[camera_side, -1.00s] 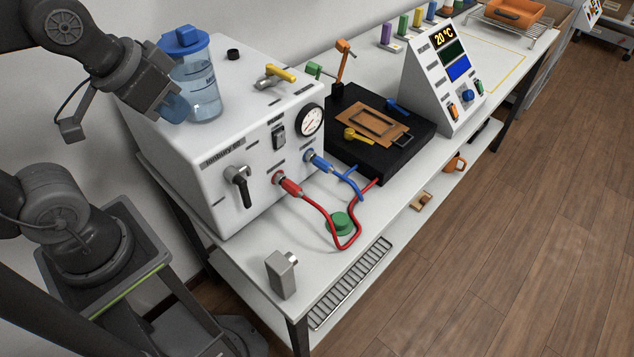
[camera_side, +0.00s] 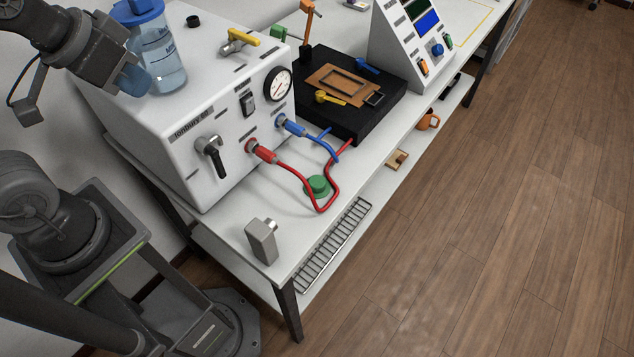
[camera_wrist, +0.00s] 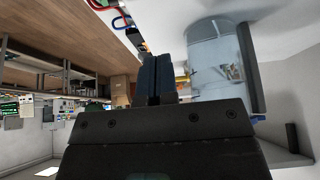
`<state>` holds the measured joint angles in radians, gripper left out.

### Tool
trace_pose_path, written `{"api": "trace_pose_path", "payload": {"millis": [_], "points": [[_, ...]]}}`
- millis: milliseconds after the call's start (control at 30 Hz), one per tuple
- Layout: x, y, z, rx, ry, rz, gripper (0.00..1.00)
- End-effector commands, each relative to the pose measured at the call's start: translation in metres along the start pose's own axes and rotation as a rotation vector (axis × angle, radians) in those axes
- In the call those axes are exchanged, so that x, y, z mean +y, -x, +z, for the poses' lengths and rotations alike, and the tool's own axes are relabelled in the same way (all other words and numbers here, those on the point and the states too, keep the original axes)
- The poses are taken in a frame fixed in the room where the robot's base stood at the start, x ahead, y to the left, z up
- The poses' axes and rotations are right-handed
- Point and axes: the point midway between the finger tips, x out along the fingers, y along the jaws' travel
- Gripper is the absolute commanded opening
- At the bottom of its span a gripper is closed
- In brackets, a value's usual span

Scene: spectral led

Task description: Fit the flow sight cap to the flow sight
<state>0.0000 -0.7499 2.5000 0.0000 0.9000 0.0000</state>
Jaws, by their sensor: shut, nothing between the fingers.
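My gripper (camera_side: 134,80) is at the upper left in the side view, in front of the left side of the blue-lidded jug. In the wrist view its dark fingers (camera_wrist: 158,78) are together with nothing between them. No part is clearly marked as the flow sight or its cap. A green round cap-like piece (camera_side: 317,186) lies on the bench beside the red hose. A small grey metal block (camera_side: 262,242) with a short round stub stands at the bench's near corner. My gripper is well away from both.
The clear jug (camera_side: 166,62) stands on the white unit (camera_side: 140,98), close to my gripper; it also fills the right of the wrist view (camera_wrist: 206,62). Red (camera_side: 292,170) and blue (camera_side: 315,138) hoses leave the unit's front. A black plate (camera_side: 352,118) lies behind. The bench front is partly clear.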

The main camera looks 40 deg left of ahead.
Motion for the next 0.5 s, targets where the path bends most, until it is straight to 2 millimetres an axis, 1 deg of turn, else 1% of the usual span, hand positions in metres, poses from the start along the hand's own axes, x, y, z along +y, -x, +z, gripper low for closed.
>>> {"api": "trace_pose_path", "payload": {"millis": [33,67,500], "points": [[0.0,0.0,0.0,0.0,0.0,0.0,0.02],[0.0,0.0,0.0,0.0,0.0,0.0,0.05],[0.0,0.0,0.0,0.0,0.0,0.0,0.47]]}}
